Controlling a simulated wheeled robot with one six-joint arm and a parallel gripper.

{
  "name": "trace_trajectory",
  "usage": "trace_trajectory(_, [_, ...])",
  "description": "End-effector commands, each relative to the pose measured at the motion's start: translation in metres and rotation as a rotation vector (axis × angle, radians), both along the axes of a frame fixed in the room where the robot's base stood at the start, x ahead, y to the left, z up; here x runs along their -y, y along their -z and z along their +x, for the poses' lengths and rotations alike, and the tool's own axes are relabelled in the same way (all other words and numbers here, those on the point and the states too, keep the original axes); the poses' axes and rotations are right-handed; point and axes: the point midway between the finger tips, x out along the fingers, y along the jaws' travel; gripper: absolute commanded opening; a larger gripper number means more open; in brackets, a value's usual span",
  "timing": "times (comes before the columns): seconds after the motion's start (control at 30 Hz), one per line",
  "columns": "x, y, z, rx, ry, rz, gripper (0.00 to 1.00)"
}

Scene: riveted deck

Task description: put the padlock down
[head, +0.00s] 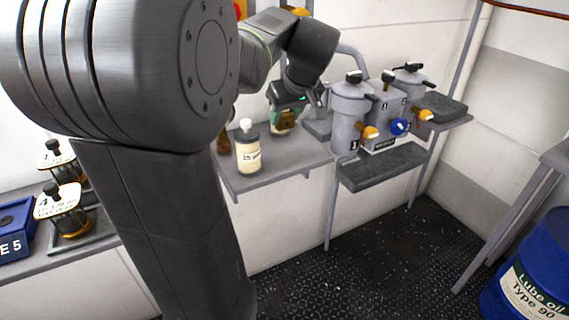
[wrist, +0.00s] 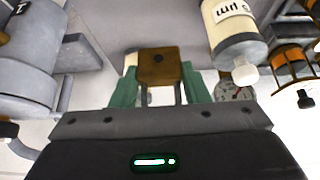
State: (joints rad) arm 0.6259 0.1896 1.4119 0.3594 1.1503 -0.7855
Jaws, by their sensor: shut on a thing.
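The padlock (head: 287,121) is a small brass-brown block with a grey shackle. My gripper (head: 286,109) is shut on it, over the back part of a small grey shelf (head: 275,177). In the wrist view the padlock (wrist: 159,66) sits between the green fingers of my gripper (wrist: 160,84), its shackle legs pointing back towards the palm. Whether the padlock touches the shelf cannot be told.
A cream bottle (head: 248,150) with a dark shoulder and white cap stands on the shelf, left of the padlock. Grey filter housings (head: 351,115) with valves stand close on the right. The shelf's front right part is bare. A blue drum (head: 535,270) stands far right.

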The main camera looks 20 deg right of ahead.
Motion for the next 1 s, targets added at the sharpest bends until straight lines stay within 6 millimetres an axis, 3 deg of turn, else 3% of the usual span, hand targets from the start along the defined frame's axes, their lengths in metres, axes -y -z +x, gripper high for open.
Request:
trace_trajectory(0.23, [0.000, 0.047, 0.001, -0.003, -0.003, 0.001, 0.17])
trace_trajectory(0.47, [0.000, 0.066, 0.001, -0.001, -0.001, 0.000, 0.17])
trace_trajectory(0.7, [0.000, 0.098, 0.001, -0.002, -0.002, 0.001, 0.17])
trace_trajectory(1.0, [0.000, 0.100, 0.001, -0.001, -0.002, 0.000, 0.17])
